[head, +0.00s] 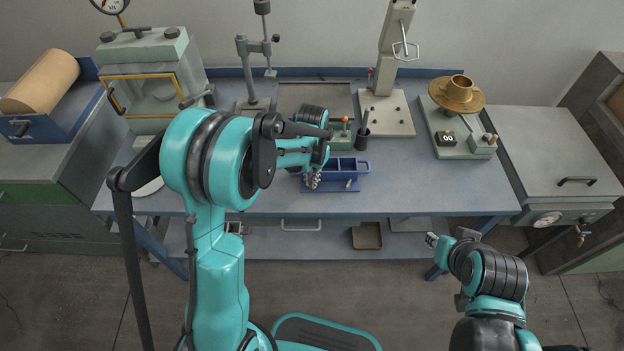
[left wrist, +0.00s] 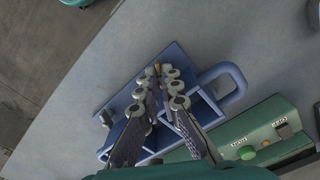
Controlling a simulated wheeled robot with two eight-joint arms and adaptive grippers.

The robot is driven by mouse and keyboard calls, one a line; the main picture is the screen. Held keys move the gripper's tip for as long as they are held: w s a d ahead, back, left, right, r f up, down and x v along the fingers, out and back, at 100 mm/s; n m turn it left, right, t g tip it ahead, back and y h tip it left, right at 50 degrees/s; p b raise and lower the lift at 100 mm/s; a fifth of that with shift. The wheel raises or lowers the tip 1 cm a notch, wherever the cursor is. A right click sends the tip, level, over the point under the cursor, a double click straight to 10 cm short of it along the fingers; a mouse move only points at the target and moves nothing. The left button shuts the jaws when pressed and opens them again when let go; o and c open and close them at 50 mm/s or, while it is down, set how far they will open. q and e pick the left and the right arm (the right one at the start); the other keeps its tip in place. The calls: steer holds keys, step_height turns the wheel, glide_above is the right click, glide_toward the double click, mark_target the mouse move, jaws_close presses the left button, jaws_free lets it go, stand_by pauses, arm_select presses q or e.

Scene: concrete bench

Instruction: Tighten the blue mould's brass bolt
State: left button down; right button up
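The blue mould (head: 345,172) is an open box with a loop handle at its right end, standing on the bench. In the left wrist view the mould (left wrist: 207,107) lies under my left gripper. My left gripper (head: 312,181) is at the mould's left end. In the left wrist view its roller-tipped fingers (left wrist: 158,82) are close together, with the small brass bolt (left wrist: 157,67) between their tips. The fingers hide most of the bolt. My right gripper (head: 434,239) is in front of the bench at the lower right, far from the mould, too small to judge.
A green control box (left wrist: 255,135) stands close beside the mould. The bench front right of the mould is clear.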

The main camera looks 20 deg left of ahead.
stand_by(0.3)
arm_select(q)
steer(key=c, duration=2)
jaws_free()
step_height(320, 180, up, 12)
